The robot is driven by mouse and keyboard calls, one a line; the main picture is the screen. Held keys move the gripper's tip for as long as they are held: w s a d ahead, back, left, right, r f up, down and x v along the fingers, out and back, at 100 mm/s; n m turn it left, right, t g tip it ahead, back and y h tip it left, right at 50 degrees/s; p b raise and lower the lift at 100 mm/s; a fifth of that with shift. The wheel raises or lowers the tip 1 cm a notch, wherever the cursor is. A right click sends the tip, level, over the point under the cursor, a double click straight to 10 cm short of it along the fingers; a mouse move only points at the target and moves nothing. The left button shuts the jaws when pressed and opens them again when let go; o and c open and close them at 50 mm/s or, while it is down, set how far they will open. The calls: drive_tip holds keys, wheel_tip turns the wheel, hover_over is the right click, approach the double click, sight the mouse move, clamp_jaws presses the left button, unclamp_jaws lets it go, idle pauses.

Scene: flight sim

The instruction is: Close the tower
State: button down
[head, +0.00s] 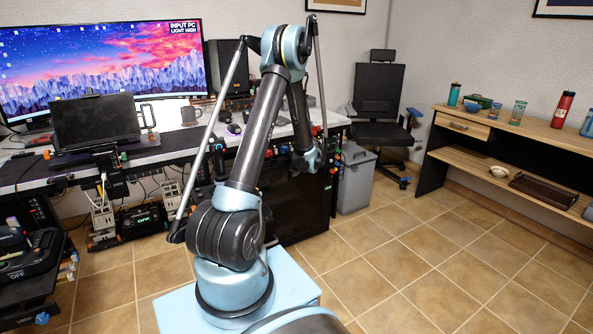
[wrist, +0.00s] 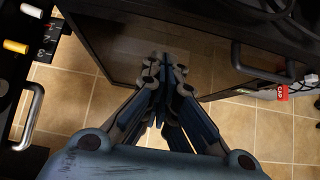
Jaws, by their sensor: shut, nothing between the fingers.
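A black tower-like cabinet (head: 300,210) stands on the floor under the right end of the desk, partly behind my arm. In the wrist view a black panel (wrist: 108,38) lies beyond my gripper. A black face with a dark bar handle (wrist: 270,68) is on the right, and tiled floor shows between the dark parts. I cannot tell for sure which panel is the tower's door or how far it stands open. My gripper (wrist: 162,62) is shut and empty, pointing down beside these panels. In the head view my gripper (head: 306,160) hangs before the cabinet's upper part; contact is unclear.
A metal handle (wrist: 33,115) and an orange knob (wrist: 15,46) are at the left of the wrist view. A grey bin (head: 356,180) and black chair (head: 380,95) stand right of the desk (head: 140,152). Tiled floor (head: 400,250) toward the wooden shelf (head: 500,130) is clear.

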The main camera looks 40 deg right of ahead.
sight(286, 164)
drive_tip(key=shift+w+d+f, duration=0.1)
drive_tip(key=shift+w+f, duration=0.2)
drive_tip(key=shift+w, duration=0.65)
drive_tip(key=shift+w+d+f, duration=0.1)
drive_tip(key=shift+w+f, duration=0.15)
drive_tip(key=shift+w, duration=0.65)
drive_tip(key=shift+w+f, duration=0.3)
drive_tip(key=shift+w, duration=0.65)
drive_tip(key=w, duration=0.4)
drive_tip(key=shift+w+d, duration=0.2)
drive_tip(key=shift+w, duration=0.15)
drive_tip(key=shift+s, duration=0.15)
